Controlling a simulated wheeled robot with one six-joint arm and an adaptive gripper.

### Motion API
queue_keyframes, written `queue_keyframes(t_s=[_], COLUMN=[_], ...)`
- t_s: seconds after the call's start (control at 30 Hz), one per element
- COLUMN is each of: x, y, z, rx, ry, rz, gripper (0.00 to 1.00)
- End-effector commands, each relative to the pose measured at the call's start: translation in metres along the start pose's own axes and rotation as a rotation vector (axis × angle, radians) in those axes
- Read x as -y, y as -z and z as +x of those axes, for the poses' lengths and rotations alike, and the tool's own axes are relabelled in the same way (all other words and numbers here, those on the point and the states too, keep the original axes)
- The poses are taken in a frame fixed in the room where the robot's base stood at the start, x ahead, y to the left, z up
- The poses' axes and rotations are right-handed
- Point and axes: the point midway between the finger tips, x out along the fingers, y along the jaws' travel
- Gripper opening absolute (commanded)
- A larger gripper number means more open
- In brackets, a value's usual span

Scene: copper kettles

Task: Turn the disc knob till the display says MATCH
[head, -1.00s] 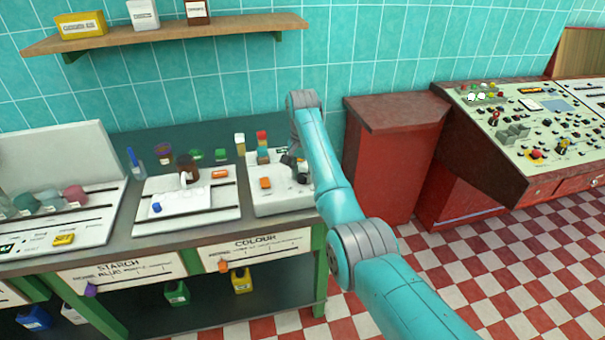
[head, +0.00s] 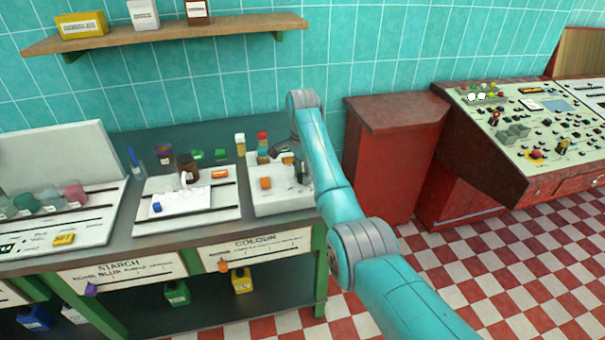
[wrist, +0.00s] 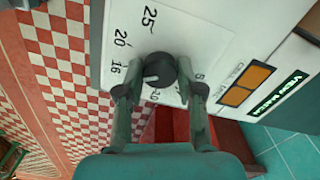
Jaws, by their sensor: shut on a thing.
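The dark disc knob (wrist: 160,68) with a white pointer mark is on a white panel in the wrist view, ringed by printed numbers including 16, 20 and 25. My gripper (wrist: 160,90) has one finger on each side of the knob and is shut on it. The fingers cover part of the scale. The display (wrist: 278,93) is a black strip with green letters. In the head view my gripper (head: 288,158) is over the white device (head: 283,203) at the bench's right end.
Small bottles, including a brown one (head: 187,168), and a white tray (head: 222,214) stand left of the device. A red cabinet (head: 395,165) stands right of the bench.

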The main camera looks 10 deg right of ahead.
Motion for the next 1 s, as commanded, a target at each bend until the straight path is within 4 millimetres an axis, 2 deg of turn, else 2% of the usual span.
queue_keyframes(t_s=[0.33,0.87,0.9,0.97,1.0], x=[0.0001,0.0001,0.0001,0.0001,0.0001], y=[-0.0002,-0.0003,-0.0003,-0.0003,-0.0003], z=[0.0005,0.0005,0.0005,0.0005,0.0004], rx=[0.000,0.000,0.000,0.000,0.000], ry=[0.000,0.000,0.000,0.000,0.000], rz=[0.142,0.164,0.164,0.164,0.164], gripper=[0.02,0.02,0.47,0.62,0.62])
